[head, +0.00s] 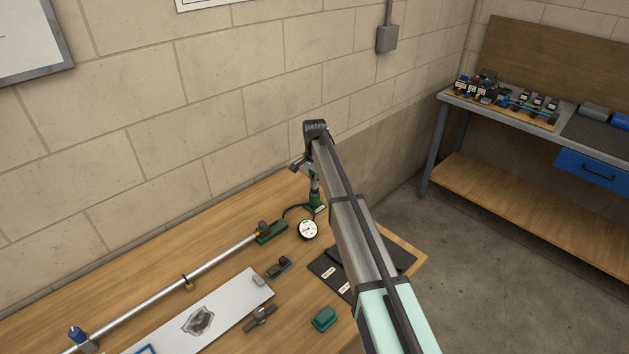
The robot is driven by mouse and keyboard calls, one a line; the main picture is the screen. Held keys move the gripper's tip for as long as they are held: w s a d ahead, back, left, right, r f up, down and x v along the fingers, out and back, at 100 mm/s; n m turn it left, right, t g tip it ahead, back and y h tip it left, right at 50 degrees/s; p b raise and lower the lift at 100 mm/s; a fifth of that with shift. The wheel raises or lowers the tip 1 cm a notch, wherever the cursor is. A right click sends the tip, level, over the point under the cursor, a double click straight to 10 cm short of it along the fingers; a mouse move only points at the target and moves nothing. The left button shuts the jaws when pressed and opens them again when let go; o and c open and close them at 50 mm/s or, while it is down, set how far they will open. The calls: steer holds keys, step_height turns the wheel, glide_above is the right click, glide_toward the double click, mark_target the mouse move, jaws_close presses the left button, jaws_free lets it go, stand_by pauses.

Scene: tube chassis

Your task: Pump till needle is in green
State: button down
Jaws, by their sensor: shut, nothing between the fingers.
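The hand pump (315,201) stands on the wooden table near the wall, with a green base and an upright metal body. My arm partly covers it from the right. A dark lever-like part shows at the pump's upper left; I cannot tell whether my gripper touches it. A round white-faced gauge (308,230) sits just in front of the pump, joined by a dark hose. Its needle and any green band are too small to read. My gripper (315,127) is the dark end of my arm, above the pump in the picture. It is shut and holds nothing; its fingertips are not clear.
A long metal tube (215,262) lies in supports along the table (236,205). A pale plate (218,318), small clamps, a green block (324,319) and a dark labelled mat (328,272) lie in front. The block wall is close behind the pump. A separate workbench (545,122) stands right.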

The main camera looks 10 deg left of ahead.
steer(key=shift+s+f, duration=0.1)
steer(key=shift+f, duration=0.05)
step_height(320, 180, up, 14)
steer(key=b, duration=0.1)
steer(key=shift+r+b, duration=0.2)
steer(key=shift+b, duration=0.15)
stand_by(0.9)
